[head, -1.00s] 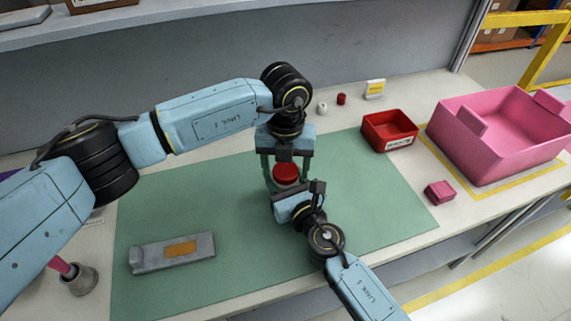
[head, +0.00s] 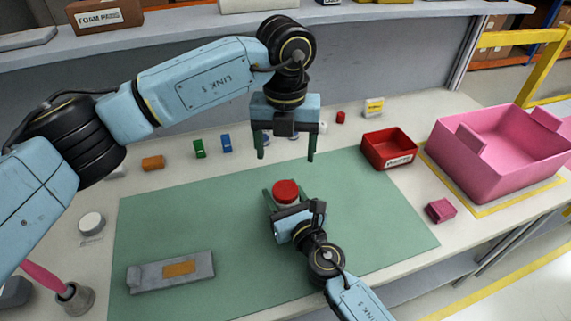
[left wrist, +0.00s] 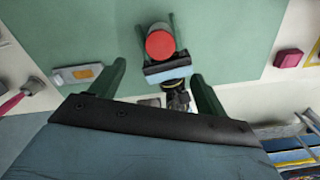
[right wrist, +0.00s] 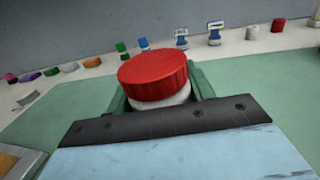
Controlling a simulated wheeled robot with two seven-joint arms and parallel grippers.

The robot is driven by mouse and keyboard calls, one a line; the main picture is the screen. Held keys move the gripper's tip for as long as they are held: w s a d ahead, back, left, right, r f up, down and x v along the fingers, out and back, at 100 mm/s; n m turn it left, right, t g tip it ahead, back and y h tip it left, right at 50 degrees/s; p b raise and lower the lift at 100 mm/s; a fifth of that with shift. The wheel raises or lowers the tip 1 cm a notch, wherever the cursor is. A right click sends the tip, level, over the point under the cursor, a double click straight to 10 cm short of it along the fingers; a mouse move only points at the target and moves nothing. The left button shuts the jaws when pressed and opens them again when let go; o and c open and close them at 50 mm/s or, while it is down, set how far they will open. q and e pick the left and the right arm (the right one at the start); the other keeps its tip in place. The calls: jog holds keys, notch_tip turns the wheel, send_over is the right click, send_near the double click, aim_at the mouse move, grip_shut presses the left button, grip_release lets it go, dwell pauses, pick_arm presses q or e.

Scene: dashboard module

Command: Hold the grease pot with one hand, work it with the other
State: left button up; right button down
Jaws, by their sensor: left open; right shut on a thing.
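The grease pot (head: 286,192) has a red lid and a pale body and stands upright on the green mat (head: 375,215). My right gripper (head: 281,198) is shut on the pot's body from the front. The red lid fills the middle of the right wrist view (right wrist: 155,75), with a strip of pale body under it. My left gripper (head: 286,148) is open and empty, above and behind the pot, fingers pointing down. In the left wrist view the lid (left wrist: 160,44) lies beyond the fingers, apart from them.
A grey module (head: 171,271) with an orange label lies at the mat's front left. A red bin (head: 388,160), a pink crate (head: 470,177) and a small pink block (head: 440,210) are at the right. Several small coloured items line the back. A cup (head: 76,298) stands front left.

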pick_arm(q)
jog(key=shift+r, duration=0.65)
pick_arm(e)
jog(key=shift+c, duration=2.4)
grip_release()
pick_arm(q)
jog(key=shift+f+b, duration=0.3)
jog(key=shift+f, duration=0.05)
pick_arm(e)
jog(key=v, duration=1.3)
jog(key=shift+s+d, duration=0.1)
jog(key=shift+s, duration=0.1)
